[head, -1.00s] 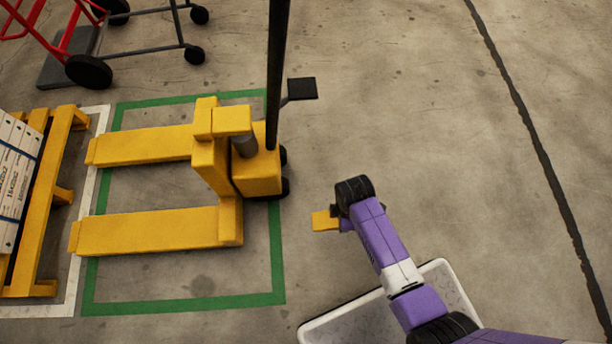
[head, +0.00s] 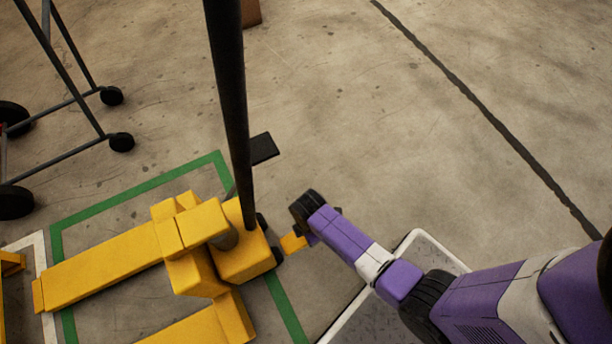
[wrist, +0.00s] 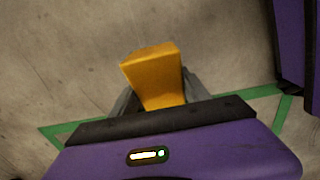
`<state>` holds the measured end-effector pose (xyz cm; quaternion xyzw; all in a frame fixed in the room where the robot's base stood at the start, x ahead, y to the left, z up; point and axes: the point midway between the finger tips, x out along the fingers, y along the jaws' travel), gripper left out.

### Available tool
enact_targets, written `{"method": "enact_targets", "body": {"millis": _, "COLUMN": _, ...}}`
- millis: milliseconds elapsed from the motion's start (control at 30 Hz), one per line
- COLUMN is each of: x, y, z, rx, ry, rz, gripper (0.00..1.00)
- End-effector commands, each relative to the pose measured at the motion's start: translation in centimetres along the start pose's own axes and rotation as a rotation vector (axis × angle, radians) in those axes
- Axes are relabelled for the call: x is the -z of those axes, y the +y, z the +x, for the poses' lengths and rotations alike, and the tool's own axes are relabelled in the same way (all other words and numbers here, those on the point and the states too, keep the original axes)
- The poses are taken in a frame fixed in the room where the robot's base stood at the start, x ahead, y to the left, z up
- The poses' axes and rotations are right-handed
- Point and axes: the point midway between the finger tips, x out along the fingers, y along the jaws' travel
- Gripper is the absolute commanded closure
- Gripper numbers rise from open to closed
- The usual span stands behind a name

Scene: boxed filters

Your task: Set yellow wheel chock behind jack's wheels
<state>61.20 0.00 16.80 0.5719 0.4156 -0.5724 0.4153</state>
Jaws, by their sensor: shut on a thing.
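The yellow wheel chock (head: 292,243) is in my gripper (head: 308,238), which is shut on it. In the wrist view the chock (wrist: 153,75) stands out between the grey fingers, with bare floor beyond it. The yellow pallet jack (head: 240,250) stands at lower left in the head view, its dark handle rising to the top. Its small black wheels (head: 277,256) show at the right side of its body. The chock is just right of these wheels. I cannot tell whether it touches them or the floor.
A green floor outline (head: 140,188) surrounds the jack. A black pedal-like plate (head: 264,148) sticks out behind the jack. A wheeled cart (head: 62,145) stands at upper left. A white-rimmed tray (head: 415,238) is under my arm. The floor at upper right is clear.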

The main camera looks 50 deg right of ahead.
Motion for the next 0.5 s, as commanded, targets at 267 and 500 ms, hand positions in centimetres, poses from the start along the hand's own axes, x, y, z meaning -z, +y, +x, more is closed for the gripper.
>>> {"method": "enact_targets", "body": {"millis": 267, "x": 0.0, "y": 0.1, "z": 7.2, "rx": 0.000, "ry": 0.000, "rz": -0.001, "gripper": 1.00}}
{"method": "enact_targets", "body": {"millis": 500, "x": 0.0, "y": 0.1, "z": 8.9, "rx": -0.002, "ry": 0.000, "rz": 0.000, "gripper": 1.00}}
